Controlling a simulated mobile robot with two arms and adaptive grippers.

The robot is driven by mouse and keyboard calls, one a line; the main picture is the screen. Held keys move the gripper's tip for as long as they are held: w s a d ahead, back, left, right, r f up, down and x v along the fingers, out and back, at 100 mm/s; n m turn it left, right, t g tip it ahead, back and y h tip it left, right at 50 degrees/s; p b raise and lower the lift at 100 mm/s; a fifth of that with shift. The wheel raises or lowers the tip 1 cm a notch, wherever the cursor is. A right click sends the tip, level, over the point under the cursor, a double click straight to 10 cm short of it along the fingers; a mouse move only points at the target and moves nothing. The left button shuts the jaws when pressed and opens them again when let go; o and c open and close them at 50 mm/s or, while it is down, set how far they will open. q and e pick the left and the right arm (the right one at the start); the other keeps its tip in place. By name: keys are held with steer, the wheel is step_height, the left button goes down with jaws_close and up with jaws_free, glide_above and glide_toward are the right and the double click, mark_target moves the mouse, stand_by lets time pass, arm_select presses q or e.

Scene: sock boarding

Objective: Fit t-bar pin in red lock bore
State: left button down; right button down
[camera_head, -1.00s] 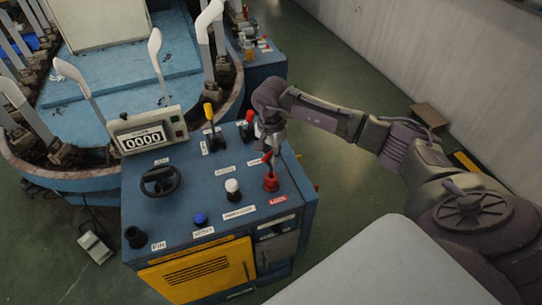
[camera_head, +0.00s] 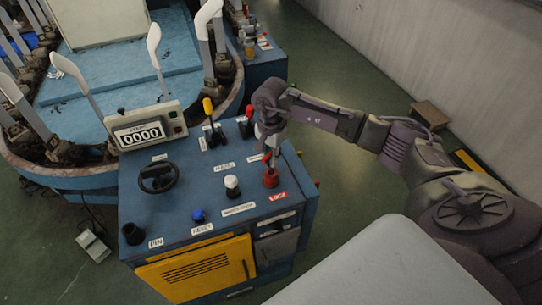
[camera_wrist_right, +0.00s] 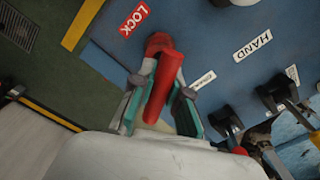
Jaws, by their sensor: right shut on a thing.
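My right gripper (camera_head: 268,148) is over the front right part of the blue console, its fingers pointing down. In the right wrist view its two teal-padded fingers (camera_wrist_right: 158,98) are shut on the red T-bar pin (camera_wrist_right: 165,85). The red bar also shows just below the gripper in the head view (camera_head: 266,158). The red lock bore (camera_head: 271,179) stands on the console directly under the pin, beside the LOCK label. In the wrist view the red lock (camera_wrist_right: 158,43) lies right behind the bar. The bore's mouth is hidden, so I cannot tell how deep the pin is. My left gripper is not in view.
The console (camera_head: 185,225) carries a black handwheel (camera_head: 159,179), a white knob (camera_head: 232,186), a blue button (camera_head: 199,215), a black PIN holder (camera_head: 132,233) and levers with yellow (camera_head: 208,107) and red handles. A counter display (camera_head: 141,136) stands at the back.

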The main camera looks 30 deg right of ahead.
steer(key=shift+f+b, duration=1.35)
steer(key=shift+f, duration=0.3)
steer(key=c, duration=1.1)
jaws_free()
steer(key=shift+r, duration=0.1)
step_height(320, 180, up, 12)
steer(key=shift+f, duration=0.1)
